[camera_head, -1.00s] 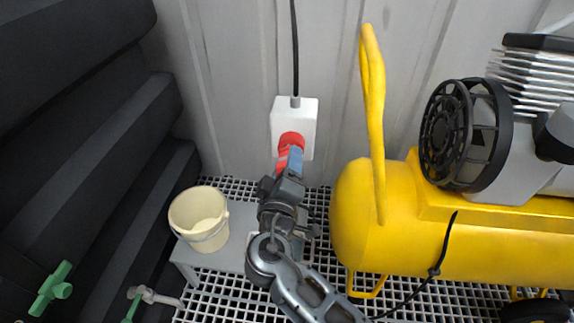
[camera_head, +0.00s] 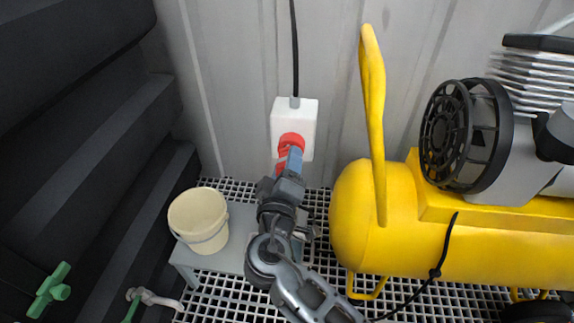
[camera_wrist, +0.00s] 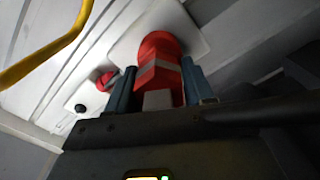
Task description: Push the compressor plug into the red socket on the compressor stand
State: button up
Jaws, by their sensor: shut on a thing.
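The compressor plug (camera_wrist: 160,55), red with a pale band, sits between the two blue-grey fingers of my gripper (camera_wrist: 158,92) in the wrist view. My gripper is shut on it, and the plug's far end meets a white surface. In the head view my gripper (camera_head: 288,163) reaches up to a white box (camera_head: 309,118) on the wall, at a red round part (camera_head: 291,139) on its front. My fingers partly cover the red parts there. I cannot tell how deep the plug sits in the socket.
A yellow compressor (camera_head: 375,225) with a tall handle stands close on the right. A cream bucket (camera_head: 199,222) stands on a low grey bench (camera_head: 240,225) to the left. Black stepped shapes (camera_head: 90,130) fill the left side. A black cable (camera_head: 295,50) runs up from the box.

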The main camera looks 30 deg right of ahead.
jog(key=shift+w+d, duration=0.3)
jog(key=shift+w, duration=0.15)
dwell(0.3)
jog(key=o, duration=1.5)
jog(key=shift+v, duration=3.9)
